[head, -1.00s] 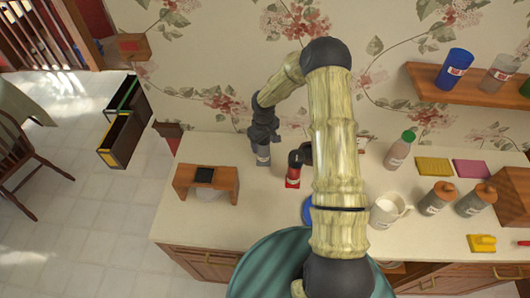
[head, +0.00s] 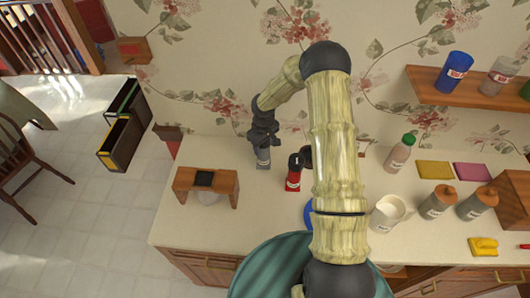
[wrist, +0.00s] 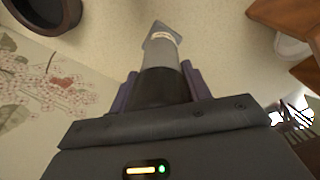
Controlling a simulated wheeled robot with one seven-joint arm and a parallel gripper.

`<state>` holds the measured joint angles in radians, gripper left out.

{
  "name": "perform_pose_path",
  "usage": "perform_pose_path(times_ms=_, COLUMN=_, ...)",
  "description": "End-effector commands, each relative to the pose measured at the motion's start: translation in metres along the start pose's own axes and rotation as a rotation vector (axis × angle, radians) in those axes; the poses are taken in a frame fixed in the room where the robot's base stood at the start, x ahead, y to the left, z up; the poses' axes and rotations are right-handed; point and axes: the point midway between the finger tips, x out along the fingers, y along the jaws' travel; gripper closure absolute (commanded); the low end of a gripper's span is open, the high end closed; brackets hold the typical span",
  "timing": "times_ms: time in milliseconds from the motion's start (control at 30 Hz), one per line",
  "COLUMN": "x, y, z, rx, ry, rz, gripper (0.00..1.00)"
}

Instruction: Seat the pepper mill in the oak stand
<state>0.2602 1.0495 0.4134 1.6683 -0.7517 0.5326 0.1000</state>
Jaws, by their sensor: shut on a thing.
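My gripper (head: 262,148) is shut on the pepper mill, a grey tapered piece with a pale label and a darker part between the jaws. The mill (head: 263,159) shows below the jaws near the wall; in the wrist view (wrist: 161,62) it points away from the camera. Whether its end touches the counter cannot be told. The oak stand (head: 225,183) is a brown wooden bridge to the left of my gripper and nearer the counter's front. It has a dark square on top; whether that is an opening is unclear. Its edge shows upper right in the wrist view (wrist: 285,18).
A pale bowl (head: 209,197) sits under the stand. A white mug (head: 388,213) and grey bottles (head: 436,203) are farther right. Counter between mill and stand is clear.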

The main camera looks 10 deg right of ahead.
Motion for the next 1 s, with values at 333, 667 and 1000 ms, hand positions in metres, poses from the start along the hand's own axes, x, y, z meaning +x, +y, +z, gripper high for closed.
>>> perform_pose_path(times_ms=333, x=0.026, y=-0.009, z=0.021, rx=-0.001, ry=-0.053, rz=-0.029, gripper=0.76)
perform_pose_path(times_ms=667, x=0.021, y=-0.009, z=0.021, rx=-0.001, ry=-0.054, rz=-0.029, gripper=0.76)
perform_pose_path(times_ms=1000, x=0.015, y=-0.009, z=0.021, rx=-0.001, ry=-0.055, rz=-0.029, gripper=0.76)
